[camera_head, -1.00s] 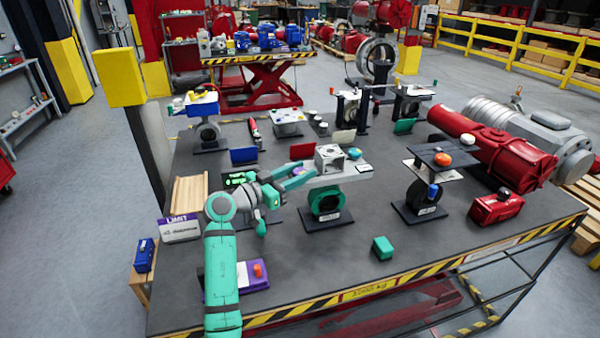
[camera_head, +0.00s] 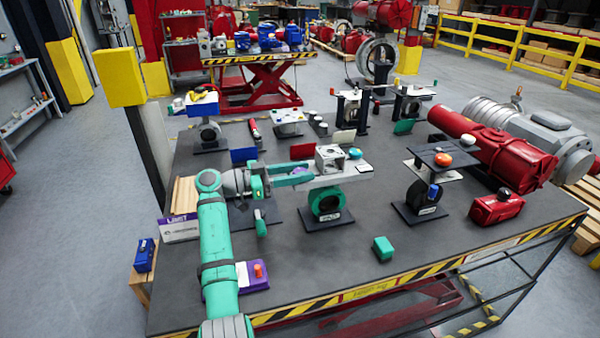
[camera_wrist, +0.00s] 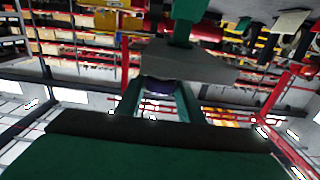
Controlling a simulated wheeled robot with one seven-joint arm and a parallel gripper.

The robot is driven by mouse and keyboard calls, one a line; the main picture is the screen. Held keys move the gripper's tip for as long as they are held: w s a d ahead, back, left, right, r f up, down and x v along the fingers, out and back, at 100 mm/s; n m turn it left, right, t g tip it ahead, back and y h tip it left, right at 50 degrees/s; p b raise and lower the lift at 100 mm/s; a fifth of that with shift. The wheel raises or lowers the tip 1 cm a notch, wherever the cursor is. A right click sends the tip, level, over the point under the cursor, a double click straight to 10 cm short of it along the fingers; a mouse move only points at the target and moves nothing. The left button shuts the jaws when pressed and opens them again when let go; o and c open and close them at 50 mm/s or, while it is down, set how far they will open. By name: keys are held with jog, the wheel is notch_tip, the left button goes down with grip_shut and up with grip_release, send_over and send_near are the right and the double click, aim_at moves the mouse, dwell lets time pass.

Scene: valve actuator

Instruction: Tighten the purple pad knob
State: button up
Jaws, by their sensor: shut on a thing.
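The purple pad knob (camera_wrist: 160,86) shows in the wrist view against the edge of a grey plate (camera_wrist: 195,67). My gripper (camera_wrist: 158,98) has its two green fingers on either side of the knob and is shut on it. In the head view my gripper (camera_head: 290,178) reaches in from the left to the grey mounting plate (camera_head: 325,181) on the green ring valve (camera_head: 327,202).
A grey cube housing (camera_head: 329,157) and a teal knob (camera_head: 355,153) sit on the same plate. A red panel (camera_head: 303,150) stands just behind. A green box (camera_head: 383,247) lies in front on the otherwise open tabletop. Another valve stand (camera_head: 420,212) is at right.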

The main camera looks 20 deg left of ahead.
jog(key=shift+f, duration=0.2)
jog(key=o, duration=1.1)
jog(key=shift+c, duration=0.2)
jog(key=shift+r, duration=0.1)
jog(key=shift+s+a, duration=0.3)
jog(key=shift+a, duration=0.2)
jog(key=v, duration=0.9)
jog(key=shift+s+a, duration=0.2)
jog(key=shift+a, duration=0.05)
